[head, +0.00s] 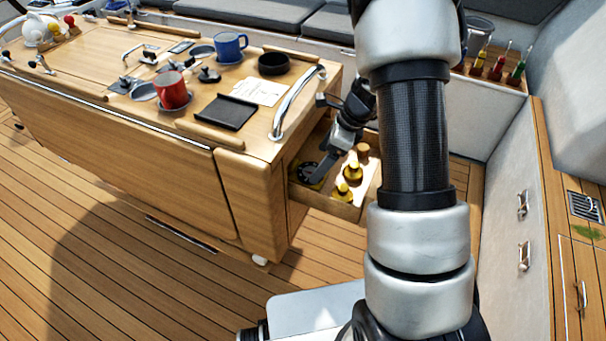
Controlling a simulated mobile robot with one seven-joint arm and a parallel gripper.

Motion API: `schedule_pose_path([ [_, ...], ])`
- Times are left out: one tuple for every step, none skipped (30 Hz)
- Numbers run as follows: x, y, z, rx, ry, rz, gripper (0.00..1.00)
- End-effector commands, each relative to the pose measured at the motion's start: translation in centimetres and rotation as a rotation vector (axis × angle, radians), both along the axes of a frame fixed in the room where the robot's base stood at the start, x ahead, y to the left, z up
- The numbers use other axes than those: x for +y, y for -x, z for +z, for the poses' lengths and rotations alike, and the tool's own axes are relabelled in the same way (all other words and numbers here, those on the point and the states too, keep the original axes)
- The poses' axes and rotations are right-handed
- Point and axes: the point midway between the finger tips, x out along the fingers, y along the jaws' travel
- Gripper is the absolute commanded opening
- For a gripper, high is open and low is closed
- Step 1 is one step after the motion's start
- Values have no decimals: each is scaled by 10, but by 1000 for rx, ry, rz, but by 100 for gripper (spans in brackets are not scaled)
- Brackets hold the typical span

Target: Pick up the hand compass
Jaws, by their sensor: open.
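An open wooden drawer (322,203) sticks out from the right end of the cockpit table. In it lies a round black thing (307,173) with pale marks around its face, which looks like the hand compass. It lies at the drawer's left, partly covered by my gripper. My gripper (320,172) reaches down into the drawer, its dark fingers right at the black round thing. It is open; I cannot tell whether the fingers touch the thing. Yellow pieces (342,191) lie to the right of the fingers in the same drawer.
The table (90,70) carries a red mug (172,91), a blue mug (230,47), a black bowl (273,64) and a dark tray (228,112). A steel rail (292,108) curves over its right end, close to my arm. Bottles stand in a rack (502,83) at right.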

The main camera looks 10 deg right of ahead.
Motion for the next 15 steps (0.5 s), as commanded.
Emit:
schedule_pose_path([
  [3,0,-4,1,-1,2,86],
  [4,0,-7,2,0,3,86],
  [7,-1,-12,3,1,3,86],
  [10,-1,-16,2,0,3,86],
  [12,-2,-20,3,0,2,86],
  [16,-3,-25,3,0,2,86],
  [18,-3,-30,3,0,2,86],
  [19,-4,-34,4,-1,2,86],
  [21,-5,-39,3,0,1,86],
  [22,-6,-41,2,0,1,86],
  [23,-6,-43,3,0,2,86],
  [24,-6,-45,2,0,2,86],
  [24,-6,-45,2,0,2,86],
  [24,-6,-44,2,0,2,86],
  [24,-7,-44,0,0,1,86],
])
